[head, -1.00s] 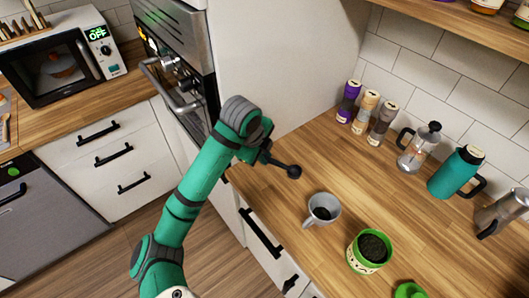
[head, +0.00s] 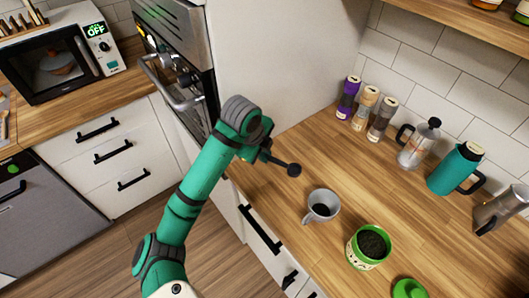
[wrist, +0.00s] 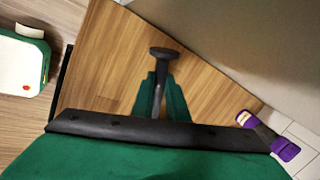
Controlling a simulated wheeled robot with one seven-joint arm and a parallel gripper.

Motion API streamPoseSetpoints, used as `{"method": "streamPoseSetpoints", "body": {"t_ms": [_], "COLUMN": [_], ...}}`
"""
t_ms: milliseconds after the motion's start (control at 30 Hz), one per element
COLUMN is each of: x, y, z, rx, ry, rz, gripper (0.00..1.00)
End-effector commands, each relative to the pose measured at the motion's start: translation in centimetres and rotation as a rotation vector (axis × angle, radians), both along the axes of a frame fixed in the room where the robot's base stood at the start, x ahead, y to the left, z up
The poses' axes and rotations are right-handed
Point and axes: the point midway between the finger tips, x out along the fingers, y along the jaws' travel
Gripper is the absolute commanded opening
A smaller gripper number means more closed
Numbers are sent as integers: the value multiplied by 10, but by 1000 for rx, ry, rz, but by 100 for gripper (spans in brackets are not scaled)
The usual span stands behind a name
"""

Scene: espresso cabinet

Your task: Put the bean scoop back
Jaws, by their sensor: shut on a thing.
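My gripper (head: 266,155) is shut on the handle of the black bean scoop (head: 294,170), above the left end of the wooden counter. The scoop points away from the gripper to the right in the head view. In the wrist view, the scoop (wrist: 162,53) stands out past the green fingers (wrist: 161,98), with wood below it. The inside of its bowl cannot be made out. A green canister (head: 355,254), open and filled with dark beans, stands nearer the front right. A grey mug (head: 330,200) with something dark inside stands between scoop and canister.
A green lid (head: 409,290) lies right of the canister. Several spice jars (head: 382,119), a French press (head: 417,145), a teal flask (head: 455,170) and a metal pot (head: 500,210) line the wall. A tall cabinet side (head: 285,60) rises behind my gripper. The counter's middle is clear.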

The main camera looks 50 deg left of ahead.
Motion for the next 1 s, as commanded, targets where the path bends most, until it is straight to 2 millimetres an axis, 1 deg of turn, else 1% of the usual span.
{"method": "streamPoseSetpoints", "body": {"t_ms": [133,167,200,233,267,533,667,767,1000], "x": [0,0,0,0,0,1,-1,-6,-23], "y": [0,0,0,0,0,-1,-1,-1,-5], "z": [-3,-3,-3,-3,-3,-2,3,14,58], "rx": [0,0,1,1,0,0,0,2,5], "ry": [0,0,0,0,0,0,0,-1,-2], "rz": [1,1,0,0,0,-1,0,2,1], "gripper": [0,16,25,32,35,35,35,35,35]}}
